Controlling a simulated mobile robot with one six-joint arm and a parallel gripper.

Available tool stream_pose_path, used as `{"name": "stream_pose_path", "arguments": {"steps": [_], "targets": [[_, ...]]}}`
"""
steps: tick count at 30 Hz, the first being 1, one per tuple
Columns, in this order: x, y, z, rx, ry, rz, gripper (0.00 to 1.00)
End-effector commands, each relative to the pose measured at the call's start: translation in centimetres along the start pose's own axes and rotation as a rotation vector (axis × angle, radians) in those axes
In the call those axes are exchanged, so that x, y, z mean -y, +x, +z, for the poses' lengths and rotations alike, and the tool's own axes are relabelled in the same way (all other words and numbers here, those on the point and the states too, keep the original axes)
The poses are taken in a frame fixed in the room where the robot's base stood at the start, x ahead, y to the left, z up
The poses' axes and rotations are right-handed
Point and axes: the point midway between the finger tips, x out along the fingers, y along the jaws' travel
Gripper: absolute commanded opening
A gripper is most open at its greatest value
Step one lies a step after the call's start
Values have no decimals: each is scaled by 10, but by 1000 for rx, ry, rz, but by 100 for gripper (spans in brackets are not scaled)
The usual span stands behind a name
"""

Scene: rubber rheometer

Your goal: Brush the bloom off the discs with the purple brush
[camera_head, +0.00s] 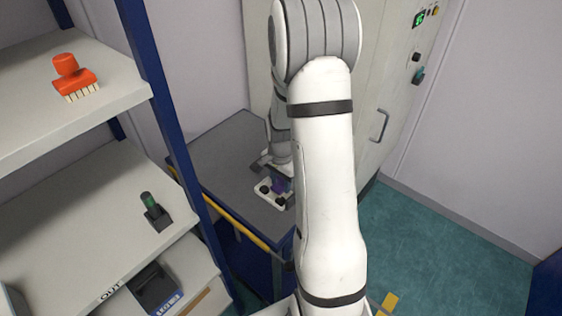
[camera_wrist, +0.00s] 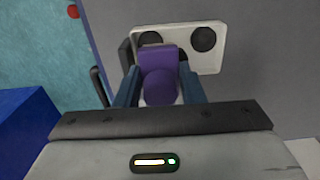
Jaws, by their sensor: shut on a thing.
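The purple brush (camera_wrist: 160,82) is held between the two fingers of my gripper (camera_wrist: 160,92) in the wrist view. In the head view the purple brush (camera_head: 279,186) shows small at my gripper (camera_head: 274,172), partly covered by the arm. A white tray (camera_wrist: 218,62) with dark round discs lies just beyond the brush. One disc (camera_wrist: 203,39) sits at the right of the tray and another disc (camera_wrist: 152,38) at the left, above the brush. The tray (camera_head: 268,199) is also in the head view on the grey table. I cannot tell whether the brush touches a disc.
The grey table (camera_head: 215,160) has free room left of my arm. A tall cabinet (camera_head: 385,75) stands behind the table.

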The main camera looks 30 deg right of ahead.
Motion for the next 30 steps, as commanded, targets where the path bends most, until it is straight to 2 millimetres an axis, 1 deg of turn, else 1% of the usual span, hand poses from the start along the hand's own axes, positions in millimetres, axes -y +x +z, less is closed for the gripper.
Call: {"name": "stream_pose_path", "arguments": {"steps": [1,6,18,30], "targets": [[1,-16,0,-3,-1,-3,3],[1,-53,2,-2,-3,-2,3],[1,-83,3,0,-6,0,3],[1,-84,3,0,-7,0,3]]}}
